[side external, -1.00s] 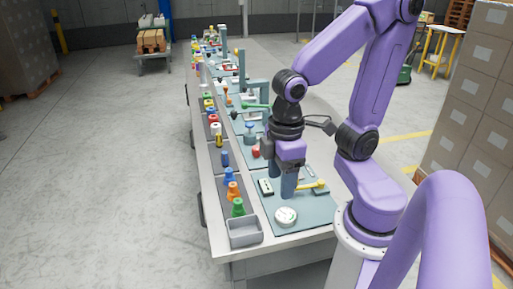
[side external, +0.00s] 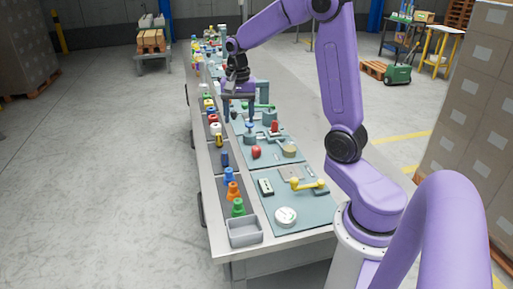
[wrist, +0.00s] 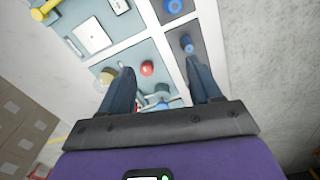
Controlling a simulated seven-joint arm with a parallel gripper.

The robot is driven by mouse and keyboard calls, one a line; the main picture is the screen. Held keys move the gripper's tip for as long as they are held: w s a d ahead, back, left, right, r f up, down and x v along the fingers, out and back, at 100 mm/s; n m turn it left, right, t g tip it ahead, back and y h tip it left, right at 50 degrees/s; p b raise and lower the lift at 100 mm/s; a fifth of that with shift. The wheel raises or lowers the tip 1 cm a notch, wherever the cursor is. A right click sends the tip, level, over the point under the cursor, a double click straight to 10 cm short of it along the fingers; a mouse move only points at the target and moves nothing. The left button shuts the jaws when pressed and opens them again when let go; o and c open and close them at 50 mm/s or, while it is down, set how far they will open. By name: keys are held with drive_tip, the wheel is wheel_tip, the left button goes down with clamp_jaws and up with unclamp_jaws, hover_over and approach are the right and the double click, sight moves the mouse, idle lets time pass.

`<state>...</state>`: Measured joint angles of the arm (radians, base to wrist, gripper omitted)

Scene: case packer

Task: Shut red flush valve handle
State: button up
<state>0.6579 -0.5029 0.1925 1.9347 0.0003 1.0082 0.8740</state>
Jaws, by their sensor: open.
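Two red parts show in the side view: a rounded red one (side external: 255,152) at the left of the middle mat, and a small red one (side external: 275,126) farther back. I cannot tell which is the flush valve handle. The rounded red part also shows in the wrist view (wrist: 147,68), between my fingers in the picture. My gripper (side external: 238,114) hangs above the far half of the bench, beyond the rounded red part. In the wrist view my gripper (wrist: 160,78) has its fingers wide apart with nothing between them.
A tan round part (side external: 290,150) stands right of the rounded red one. A blue-topped part (side external: 249,127) is near my fingers. A yellow handle (side external: 307,184) and a white round dial (side external: 286,216) are on the near mat. Colored bottles (side external: 232,190) line the bench's left edge.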

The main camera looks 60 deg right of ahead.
sight(257, 147)
drive_tip(key=d+f+m, duration=0.1)
drive_tip(key=d+m, duration=0.5)
drive_tip(key=d, duration=0.5)
drive_tip(key=f, duration=1.7)
drive_tip(key=shift+w+a+f, duration=0.1)
drive_tip(key=shift+w, duration=0.15)
drive_tip(key=shift+c, duration=0.3)
drive_tip(key=c, duration=1)
